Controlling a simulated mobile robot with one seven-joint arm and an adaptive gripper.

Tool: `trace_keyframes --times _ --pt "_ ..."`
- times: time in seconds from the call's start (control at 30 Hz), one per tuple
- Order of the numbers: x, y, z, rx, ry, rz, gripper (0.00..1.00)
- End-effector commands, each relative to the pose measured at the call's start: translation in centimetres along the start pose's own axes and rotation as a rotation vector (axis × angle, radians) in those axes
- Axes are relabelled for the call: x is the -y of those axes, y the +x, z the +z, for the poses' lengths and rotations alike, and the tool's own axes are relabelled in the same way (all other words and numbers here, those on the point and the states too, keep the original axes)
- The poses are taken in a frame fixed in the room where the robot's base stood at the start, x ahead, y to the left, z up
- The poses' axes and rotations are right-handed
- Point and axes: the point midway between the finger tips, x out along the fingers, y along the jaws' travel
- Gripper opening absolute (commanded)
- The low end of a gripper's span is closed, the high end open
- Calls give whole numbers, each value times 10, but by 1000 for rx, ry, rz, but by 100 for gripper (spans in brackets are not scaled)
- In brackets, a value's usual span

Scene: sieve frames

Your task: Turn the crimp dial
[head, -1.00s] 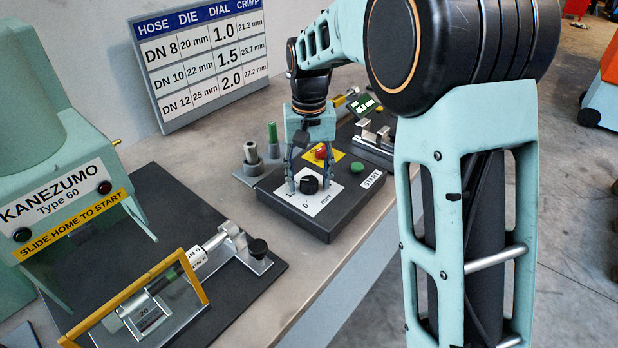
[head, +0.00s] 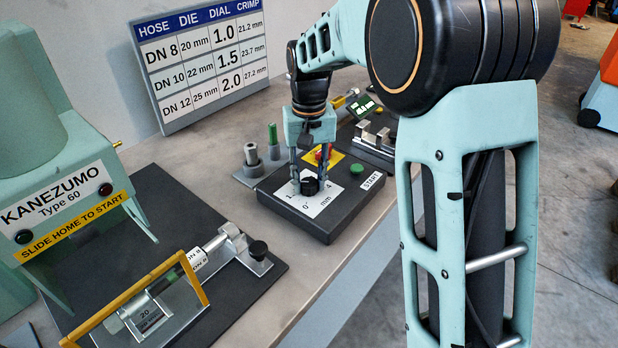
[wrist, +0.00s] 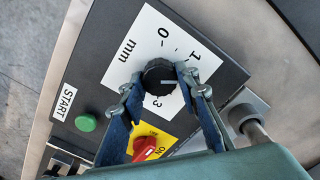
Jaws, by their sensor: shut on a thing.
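The crimp dial (head: 309,186) is a black round knob on a white scale plate marked in mm, on a dark control box (head: 322,222). In the wrist view the dial (wrist: 158,74) has a pale pointer line directed to the picture's right, a little past the 1 mark; the 0 and 3 also show. The 2 is not visible. My gripper (head: 310,182) points down over the box and is shut on the dial, one finger on each side. In the wrist view my gripper (wrist: 157,82) partly covers the scale.
A red switch (wrist: 150,147) on a yellow plate and a green START button (wrist: 86,123) sit near the dial. Grey die posts (head: 252,156) stand behind the box. The crimp machine (head: 60,215) with a hose fitting is at left; a chart (head: 203,62) leans behind.

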Motion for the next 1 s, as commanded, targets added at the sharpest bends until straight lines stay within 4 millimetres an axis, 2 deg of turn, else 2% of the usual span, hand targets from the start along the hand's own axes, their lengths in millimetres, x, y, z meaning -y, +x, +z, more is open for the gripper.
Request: trace_keyframes --times 0.6,1.0 --pt "0 -1 -1 -2 -377 0 5" --pt "1 -1 -1 -2 -446 1 5"
